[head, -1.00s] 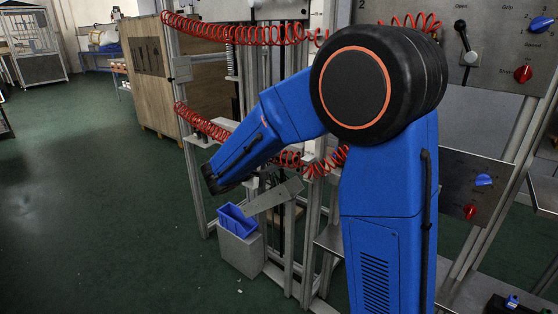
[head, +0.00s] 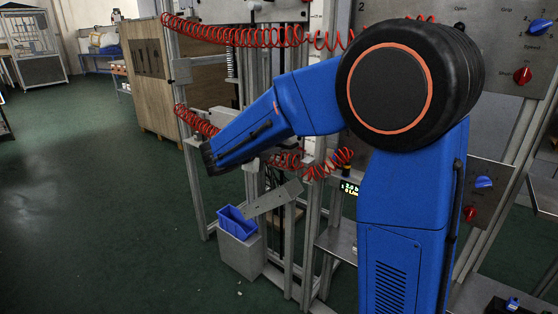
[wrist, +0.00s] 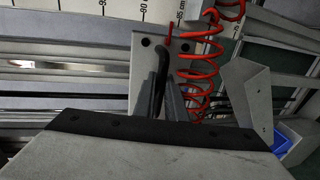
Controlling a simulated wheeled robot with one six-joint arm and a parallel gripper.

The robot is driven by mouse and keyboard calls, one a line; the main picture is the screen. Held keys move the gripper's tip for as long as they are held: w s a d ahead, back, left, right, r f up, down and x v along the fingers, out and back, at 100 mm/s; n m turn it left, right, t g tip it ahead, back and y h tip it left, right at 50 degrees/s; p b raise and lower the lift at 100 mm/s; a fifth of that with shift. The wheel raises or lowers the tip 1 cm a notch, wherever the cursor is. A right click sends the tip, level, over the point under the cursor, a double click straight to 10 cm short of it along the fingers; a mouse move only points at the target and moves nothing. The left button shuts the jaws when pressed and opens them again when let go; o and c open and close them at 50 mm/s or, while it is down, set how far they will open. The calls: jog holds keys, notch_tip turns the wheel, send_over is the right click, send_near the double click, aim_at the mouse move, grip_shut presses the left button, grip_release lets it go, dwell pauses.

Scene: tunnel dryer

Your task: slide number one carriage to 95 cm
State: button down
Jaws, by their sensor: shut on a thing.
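In the wrist view, the carriage (wrist: 147,42) is a pale plate with dark bolt holes and a curved black handle (wrist: 161,62). My gripper (wrist: 168,84) is shut on this handle, its two grey fingers on either side of it. A thin red pointer (wrist: 170,32) stands at the plate's top edge, against a white scale (wrist: 120,8) with black ticks and numbers. In the head view my blue arm hides the carriage, and my gripper cannot be made out there.
A red coiled hose (wrist: 204,60) hangs close to the right of the handle. Metal uprights and rails surround my arm. A blue bin (head: 236,219) stands on a grey box below, beside a slanted metal chute (head: 273,198). Green floor is open at left.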

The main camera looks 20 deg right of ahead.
notch_tip(320, 180, up, 9)
jog(key=shift+r, duration=0.1)
jog(key=c, duration=1.8)
grip_release()
jog(key=shift+a, duration=0.15)
jog(key=v, duration=1.7)
jog(key=shift+s, duration=0.15)
